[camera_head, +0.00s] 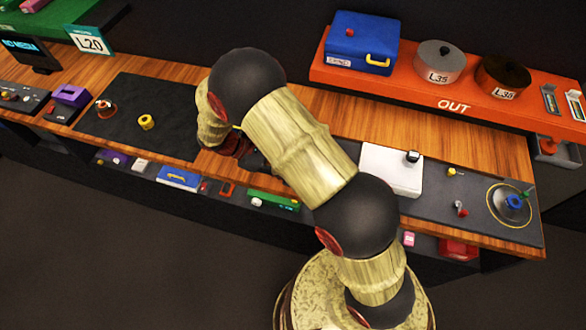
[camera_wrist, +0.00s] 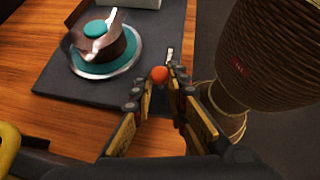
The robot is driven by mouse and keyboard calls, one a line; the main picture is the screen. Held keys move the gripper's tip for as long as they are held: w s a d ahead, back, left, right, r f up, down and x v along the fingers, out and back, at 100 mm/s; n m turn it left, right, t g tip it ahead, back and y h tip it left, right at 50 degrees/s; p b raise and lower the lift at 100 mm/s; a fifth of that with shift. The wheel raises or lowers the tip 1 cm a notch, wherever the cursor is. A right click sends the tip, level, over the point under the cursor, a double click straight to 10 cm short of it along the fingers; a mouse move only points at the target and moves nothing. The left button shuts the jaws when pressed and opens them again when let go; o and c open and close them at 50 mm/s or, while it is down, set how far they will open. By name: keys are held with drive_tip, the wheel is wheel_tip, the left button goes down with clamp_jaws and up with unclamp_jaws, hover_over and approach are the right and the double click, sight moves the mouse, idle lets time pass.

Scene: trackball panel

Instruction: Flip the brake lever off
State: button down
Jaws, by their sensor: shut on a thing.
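The brake lever shows in the wrist view as an orange ball knob (camera_wrist: 160,74) between my fingertips, near the front edge of a dark panel (camera_wrist: 60,85). My gripper (camera_wrist: 158,84) is shut on it. The fingers hide the lever's shaft and base, so its exact tilt cannot be told. In the head view, my gripper (camera_head: 254,160) is low over the counter's front part, and my arm hides the lever.
In the head view, a white box (camera_head: 378,168) stands right of my arm. Bare wood (camera_head: 345,110) lies behind my arm. The floor drops off in front.

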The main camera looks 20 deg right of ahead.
drive_tip(key=shift+w+a+f+g+h, duration=0.1)
drive_tip(key=shift+w+a+g+h, duration=0.15)
drive_tip(key=shift+h, duration=0.2)
drive_tip(key=shift+a+f+g+h, duration=0.1)
drive_tip(key=shift+g+h, duration=0.25)
drive_tip(key=shift+h, duration=0.1)
drive_tip(key=c, duration=2)
unclamp_jaws()
drive_tip(key=v, duration=1.2)
drive_tip(key=shift+a+f, duration=0.1)
drive_tip(key=shift+f, duration=0.05)
